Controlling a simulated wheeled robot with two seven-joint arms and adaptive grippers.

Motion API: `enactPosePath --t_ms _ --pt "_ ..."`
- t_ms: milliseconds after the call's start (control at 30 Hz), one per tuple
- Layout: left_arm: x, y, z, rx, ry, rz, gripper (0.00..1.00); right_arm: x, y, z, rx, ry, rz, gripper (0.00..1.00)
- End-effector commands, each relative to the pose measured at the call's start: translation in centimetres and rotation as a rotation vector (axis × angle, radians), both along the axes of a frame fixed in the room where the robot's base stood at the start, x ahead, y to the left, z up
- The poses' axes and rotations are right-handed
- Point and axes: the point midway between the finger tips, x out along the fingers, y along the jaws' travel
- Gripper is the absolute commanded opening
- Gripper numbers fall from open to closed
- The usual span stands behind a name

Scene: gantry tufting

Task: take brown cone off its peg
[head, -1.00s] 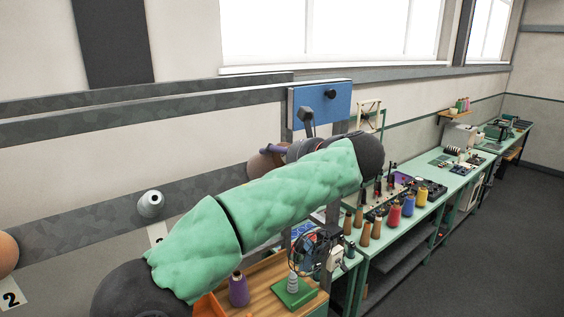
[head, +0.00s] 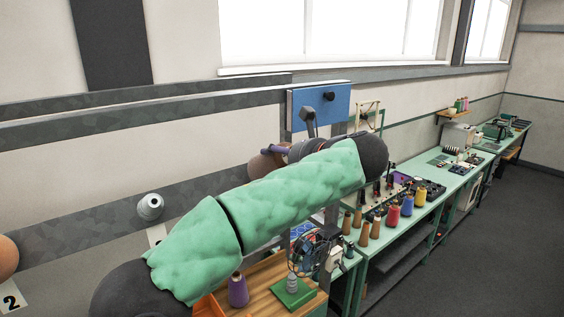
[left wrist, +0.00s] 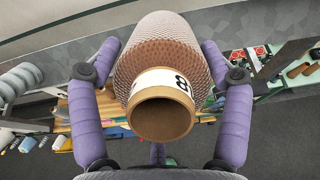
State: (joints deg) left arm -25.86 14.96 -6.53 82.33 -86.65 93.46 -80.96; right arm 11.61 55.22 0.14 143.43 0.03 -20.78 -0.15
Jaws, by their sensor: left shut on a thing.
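The brown cone (head: 262,165) is near the wall rail, partly hidden behind my left arm in the head view. In the left wrist view the brown cone (left wrist: 158,50) has a textured yarn body, a white band marked 8 and an open hollow end facing the camera. My left gripper (head: 276,149) is shut on it, with the purple fingers on either side of the body in the left wrist view (left wrist: 160,55). The peg is hidden, so I cannot tell whether the cone is still on it. My right gripper is not in view.
A grey cone (head: 150,207) sits on the wall rail to the left, and an orange-brown one (head: 8,258) at the left edge. A purple cone (head: 238,290) stands on a wooden surface below. A green bench (head: 425,212) with several coloured cones runs along the wall at right.

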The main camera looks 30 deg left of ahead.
Motion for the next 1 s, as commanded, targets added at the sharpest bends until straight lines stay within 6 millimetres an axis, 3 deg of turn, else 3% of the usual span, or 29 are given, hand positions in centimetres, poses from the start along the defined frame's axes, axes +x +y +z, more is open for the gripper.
enactPosePath --t_ms 367,1000 --pt "-0.1 0.0 0.4 0.002 -0.006 0.002 0.21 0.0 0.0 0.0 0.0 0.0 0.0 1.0" --pt "-1.1 -2.6 2.2 0.002 -0.004 0.0 0.21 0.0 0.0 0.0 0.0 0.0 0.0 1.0"
